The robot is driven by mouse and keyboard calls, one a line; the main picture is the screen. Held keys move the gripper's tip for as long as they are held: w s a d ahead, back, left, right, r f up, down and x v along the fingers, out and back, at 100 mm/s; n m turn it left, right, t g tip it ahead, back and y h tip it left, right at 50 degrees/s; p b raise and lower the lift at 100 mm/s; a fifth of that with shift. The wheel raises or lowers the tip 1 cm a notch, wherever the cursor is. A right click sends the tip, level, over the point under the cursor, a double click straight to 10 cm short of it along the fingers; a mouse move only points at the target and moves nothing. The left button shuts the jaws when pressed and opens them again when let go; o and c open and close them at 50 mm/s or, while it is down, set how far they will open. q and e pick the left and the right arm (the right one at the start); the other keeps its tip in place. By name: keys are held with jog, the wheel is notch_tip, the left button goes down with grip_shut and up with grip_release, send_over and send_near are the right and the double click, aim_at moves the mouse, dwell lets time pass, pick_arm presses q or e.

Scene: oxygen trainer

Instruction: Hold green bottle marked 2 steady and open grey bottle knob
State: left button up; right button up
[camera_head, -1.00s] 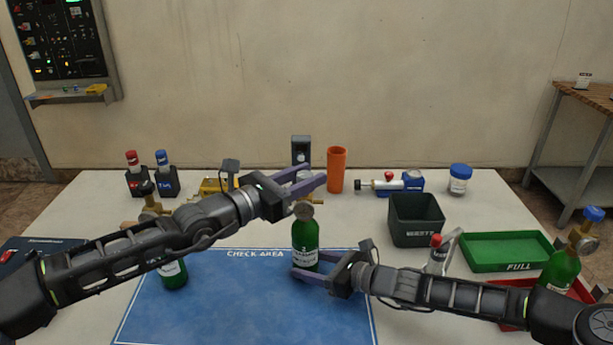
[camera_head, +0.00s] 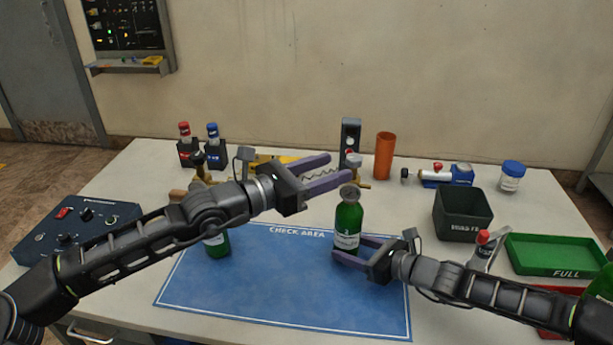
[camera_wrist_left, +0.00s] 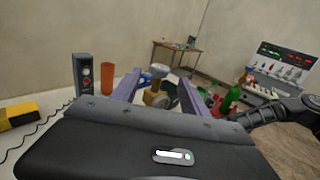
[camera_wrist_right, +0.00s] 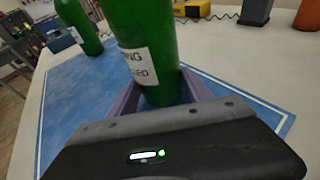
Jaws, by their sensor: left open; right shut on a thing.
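The green bottle (camera_head: 347,222) stands upright on the blue check area, a white label on its front and a round grey knob (camera_head: 349,190) on top. My right gripper (camera_head: 338,248) is shut around its lower body; the right wrist view shows the bottle (camera_wrist_right: 148,55) between the fingers. The number on it is not readable now.
Another green bottle (camera_head: 217,244) stands at the left of the check area (camera_head: 280,285), partly behind my left arm. An orange cup (camera_head: 384,156), a grey box (camera_head: 350,138), a dark bin (camera_head: 462,213) and a green tray (camera_head: 555,255) stand behind and right. The front mat is clear.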

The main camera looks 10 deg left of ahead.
pick_arm(q)
jog(key=v, duration=0.5)
jog(key=shift+a, duration=0.1)
pick_arm(e)
jog(key=o, duration=1.1)
jog(key=shift+c, duration=0.2)
jog(key=v, duration=1.2)
jog(key=shift+r, duration=0.1)
